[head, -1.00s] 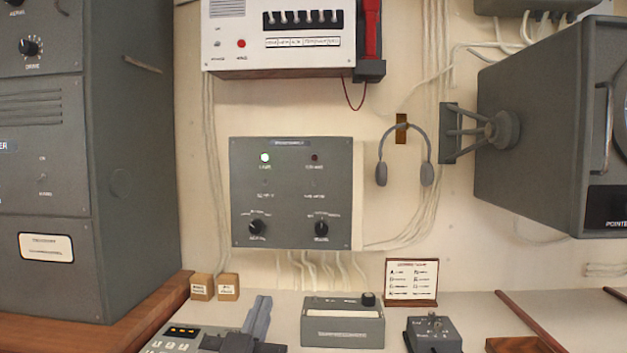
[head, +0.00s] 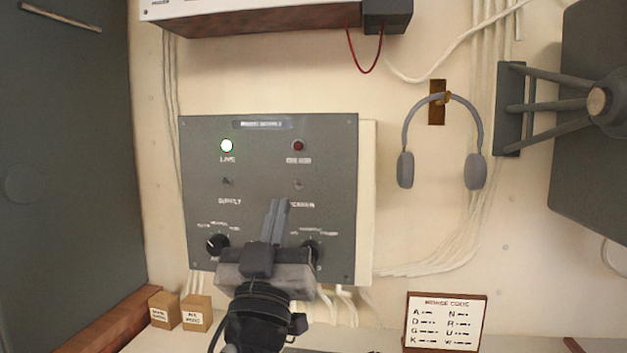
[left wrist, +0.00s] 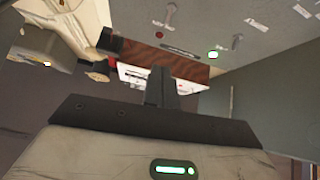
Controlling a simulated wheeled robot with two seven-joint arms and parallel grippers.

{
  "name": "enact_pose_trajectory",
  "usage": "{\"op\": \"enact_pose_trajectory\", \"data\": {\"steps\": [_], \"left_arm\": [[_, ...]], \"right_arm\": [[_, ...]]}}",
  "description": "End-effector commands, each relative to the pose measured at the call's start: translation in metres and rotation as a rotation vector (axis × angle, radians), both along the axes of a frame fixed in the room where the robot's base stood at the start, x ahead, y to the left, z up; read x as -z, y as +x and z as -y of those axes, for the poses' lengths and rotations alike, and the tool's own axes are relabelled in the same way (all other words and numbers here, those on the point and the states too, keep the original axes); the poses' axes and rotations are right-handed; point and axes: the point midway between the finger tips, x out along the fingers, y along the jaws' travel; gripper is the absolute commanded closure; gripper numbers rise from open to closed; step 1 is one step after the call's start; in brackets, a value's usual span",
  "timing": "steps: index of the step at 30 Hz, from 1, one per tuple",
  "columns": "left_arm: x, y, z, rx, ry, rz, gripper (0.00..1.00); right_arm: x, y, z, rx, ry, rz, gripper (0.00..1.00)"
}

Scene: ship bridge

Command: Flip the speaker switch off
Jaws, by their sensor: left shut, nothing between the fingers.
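The grey switch panel (head: 270,125) is on the wall in the head view, with a lit lamp (head: 226,146) marked LIVE and a dark red lamp (head: 298,146). The speaker switch (head: 298,184) is a small toggle below the red lamp; its label is partly covered. The supply switch (head: 227,182) is to its left. My left gripper (head: 277,204) is shut and empty in front of the panel, its tips just below and left of the speaker switch in the picture. Contact cannot be told. The speaker switch also shows in the left wrist view (left wrist: 170,12), beyond the fingers (left wrist: 161,72).
Two knobs sit low on the panel, the left one (head: 217,243) clear and the right one (head: 311,250) partly behind my gripper. Headphones (head: 441,140) hang to the right. A Morse code card (head: 446,320) and small boxes (head: 196,312) stand below. A grey cabinet (head: 65,180) bounds the left.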

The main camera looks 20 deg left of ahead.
Motion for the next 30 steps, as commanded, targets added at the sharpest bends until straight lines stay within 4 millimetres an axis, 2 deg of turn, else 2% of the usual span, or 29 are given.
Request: {"op": "enact_pose_trajectory", "data": {"steps": [9,14,28,30], "left_arm": [[0.0,0.0,0.0,0.0,0.0,0.0,1.0],[-0.009,0.007,-0.002,-0.001,0.002,0.0,1.0],[-0.071,0.075,-0.023,-0.003,0.003,-0.001,1.0],[-0.047,0.079,-0.023,-0.002,0.0,-0.005,1.0]], "right_arm": [[0.007,-0.012,-0.001,0.001,0.002,-0.031,0.43],[0.002,-0.013,0.0,0.001,0.0,-0.031,0.43],[-0.024,-0.008,0.007,0.013,-0.02,-0.025,0.43],[-0.008,-0.008,0.008,0.017,-0.019,-0.027,0.43]]}}
